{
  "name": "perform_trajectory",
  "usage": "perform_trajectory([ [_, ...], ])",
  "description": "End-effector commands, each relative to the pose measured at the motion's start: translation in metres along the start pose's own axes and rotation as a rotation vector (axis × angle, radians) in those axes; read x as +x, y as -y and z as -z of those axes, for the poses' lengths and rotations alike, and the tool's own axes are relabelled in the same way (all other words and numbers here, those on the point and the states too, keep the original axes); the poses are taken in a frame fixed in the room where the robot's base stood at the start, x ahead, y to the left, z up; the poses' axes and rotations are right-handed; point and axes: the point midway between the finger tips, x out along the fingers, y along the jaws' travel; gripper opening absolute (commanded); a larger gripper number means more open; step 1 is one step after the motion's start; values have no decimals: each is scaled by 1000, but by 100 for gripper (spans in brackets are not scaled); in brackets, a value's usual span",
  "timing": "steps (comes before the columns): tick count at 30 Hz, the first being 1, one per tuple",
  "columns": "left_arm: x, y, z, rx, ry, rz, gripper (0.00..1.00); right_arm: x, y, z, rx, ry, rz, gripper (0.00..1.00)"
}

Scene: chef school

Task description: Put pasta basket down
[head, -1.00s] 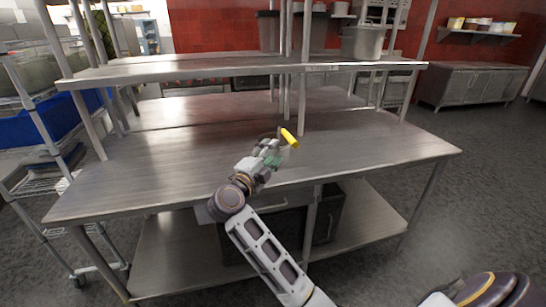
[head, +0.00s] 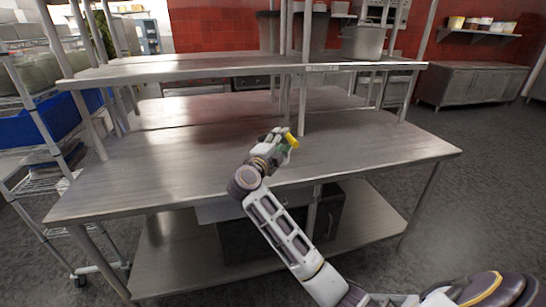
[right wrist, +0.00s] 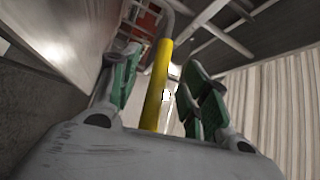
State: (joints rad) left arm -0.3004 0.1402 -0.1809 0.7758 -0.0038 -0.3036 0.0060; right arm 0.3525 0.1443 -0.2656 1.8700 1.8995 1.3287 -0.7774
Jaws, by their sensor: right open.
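The pasta basket shows mainly as its yellow handle (head: 291,140), low over the middle of the steel worktable. I cannot tell from the head view whether it touches the tabletop. In the right wrist view the yellow handle (right wrist: 158,85) runs between the fingers, with a curved grey metal rod at its far end. The basket's body is hidden or too small to make out. My right gripper (head: 279,139) is at the handle. In the right wrist view my right gripper (right wrist: 162,72) is open, its green-padded fingers either side of the handle. My left gripper is out of view.
The steel worktable (head: 150,170) is mostly bare around the gripper. A raised shelf (head: 200,70) on posts stands above its rear part. A pot (head: 362,42) stands at the back right. A wire rack with a blue bin (head: 50,118) stands at the left.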

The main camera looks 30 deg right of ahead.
Motion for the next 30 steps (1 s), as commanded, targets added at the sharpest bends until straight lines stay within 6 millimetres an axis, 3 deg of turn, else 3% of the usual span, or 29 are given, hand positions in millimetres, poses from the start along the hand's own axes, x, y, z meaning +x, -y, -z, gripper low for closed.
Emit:
perform_trajectory([
  [8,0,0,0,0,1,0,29,10,1,-1,-3,-2,2,46],
  [21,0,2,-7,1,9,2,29,49,2,-5,-2,0,1,46],
  [30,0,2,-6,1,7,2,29,52,1,-5,-1,0,0,46],
])
